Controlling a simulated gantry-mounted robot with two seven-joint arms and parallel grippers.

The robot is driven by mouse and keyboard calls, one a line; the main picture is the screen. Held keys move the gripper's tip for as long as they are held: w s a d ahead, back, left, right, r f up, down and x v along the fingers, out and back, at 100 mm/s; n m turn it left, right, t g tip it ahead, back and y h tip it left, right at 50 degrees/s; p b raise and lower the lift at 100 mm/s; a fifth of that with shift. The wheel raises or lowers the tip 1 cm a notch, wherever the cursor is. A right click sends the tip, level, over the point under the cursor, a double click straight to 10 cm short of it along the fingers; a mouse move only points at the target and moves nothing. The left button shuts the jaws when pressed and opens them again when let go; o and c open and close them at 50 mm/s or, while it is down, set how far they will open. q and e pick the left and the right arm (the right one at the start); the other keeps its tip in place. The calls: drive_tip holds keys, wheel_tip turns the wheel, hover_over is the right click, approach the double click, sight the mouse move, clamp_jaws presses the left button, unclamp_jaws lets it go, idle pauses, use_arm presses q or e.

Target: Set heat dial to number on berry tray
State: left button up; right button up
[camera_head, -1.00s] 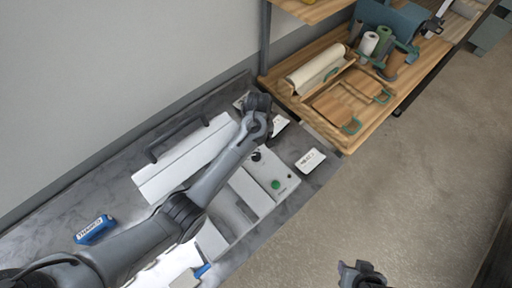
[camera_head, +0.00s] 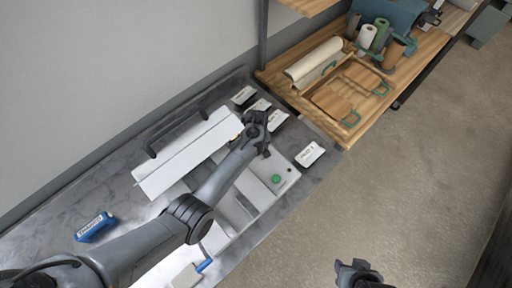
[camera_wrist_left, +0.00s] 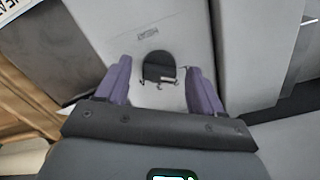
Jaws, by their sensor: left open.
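The heat dial (camera_wrist_left: 158,68) is a dark round knob on the pale panel of the sealing machine (camera_wrist_left: 140,25). In the left wrist view it lies between the two purple fingers of my left gripper (camera_wrist_left: 160,88), which are open and apart from it on both sides. In the head view my left gripper (camera_head: 262,145) is over the machine's right end and hides the dial. Several white cards or trays with dark print stand nearby, one at the right (camera_head: 309,155) and one at the back (camera_head: 243,95). Their print is too small to read, so I cannot tell which is the berry one.
A green button (camera_head: 276,179) is on the panel. The machine's long white lid (camera_head: 185,155) has a dark handle. A blue labelled block (camera_head: 95,228) lies at the left. A wooden shelf (camera_head: 290,90) stands behind. My right gripper (camera_head: 358,272) hangs over open floor.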

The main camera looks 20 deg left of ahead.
use_arm(q)
drive_tip(key=c, duration=1)
drive_tip(key=shift+c, duration=0.2)
drive_tip(key=shift+r+m+p, duration=0.1)
drive_tip(key=shift+m+p, duration=0.5)
drive_tip(key=shift+m, duration=0.1)
drive_tip(key=shift+a+m+p, duration=0.1)
drive_tip(key=shift+m+p, duration=0.6)
drive_tip(key=shift+m, duration=0.4)
drive_tip(key=m+p, duration=0.1)
drive_tip(key=m, duration=0.1)
drive_tip(key=shift+m, duration=1)
drive_tip(key=shift+a, duration=0.1)
